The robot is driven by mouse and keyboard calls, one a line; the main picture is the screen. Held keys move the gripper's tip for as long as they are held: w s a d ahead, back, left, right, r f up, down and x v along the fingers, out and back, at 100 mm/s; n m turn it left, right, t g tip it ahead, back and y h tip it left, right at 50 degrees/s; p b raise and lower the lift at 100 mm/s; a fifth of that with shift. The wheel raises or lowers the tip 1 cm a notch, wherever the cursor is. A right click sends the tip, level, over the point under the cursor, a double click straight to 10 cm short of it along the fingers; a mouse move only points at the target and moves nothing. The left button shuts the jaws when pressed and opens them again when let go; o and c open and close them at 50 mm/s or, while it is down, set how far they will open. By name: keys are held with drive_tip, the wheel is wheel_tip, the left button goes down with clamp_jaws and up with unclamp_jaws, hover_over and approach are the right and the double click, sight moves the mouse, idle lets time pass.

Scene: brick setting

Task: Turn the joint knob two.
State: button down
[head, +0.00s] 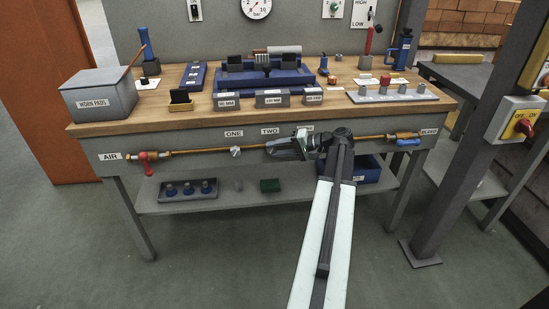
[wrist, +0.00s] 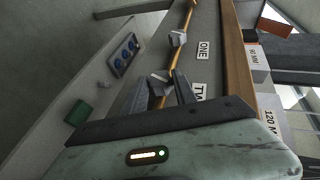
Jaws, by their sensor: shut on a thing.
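The brass pipe (head: 200,151) runs along the front of the workbench under labels reading AIR, ONE, TWO and BLEED. Joint knob two, a small light grey knob (wrist: 160,78) below the TWO label (head: 270,130), sits between my fingers in the wrist view. My gripper (head: 269,148) reaches it from the right and is shut on it; it also shows in the wrist view (wrist: 170,92). My fingers hide most of the knob in the head view. Joint knob one (head: 235,151), a faceted grey knob, is on the pipe to the left, clear of my gripper.
A red valve handle (head: 146,163) is at the pipe's left end and a blue one (head: 408,142) at its right. The lower shelf holds a tray of blue pieces (head: 188,188), a green block (head: 270,185) and a blue bin (head: 368,176). A dark post (head: 455,130) stands at right.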

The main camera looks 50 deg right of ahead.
drive_tip(key=shift+d+t+b, duration=0.15)
drive_tip(key=shift+t+b, duration=0.25)
drive_tip(key=c, duration=1)
unclamp_jaws()
drive_tip(key=shift+w, duration=0.1)
drive_tip(key=p+v, duration=0.2)
drive_tip(key=v, duration=0.5)
drive_tip(key=shift+s+d, duration=0.2)
drive_tip(key=shift+s, duration=0.15)
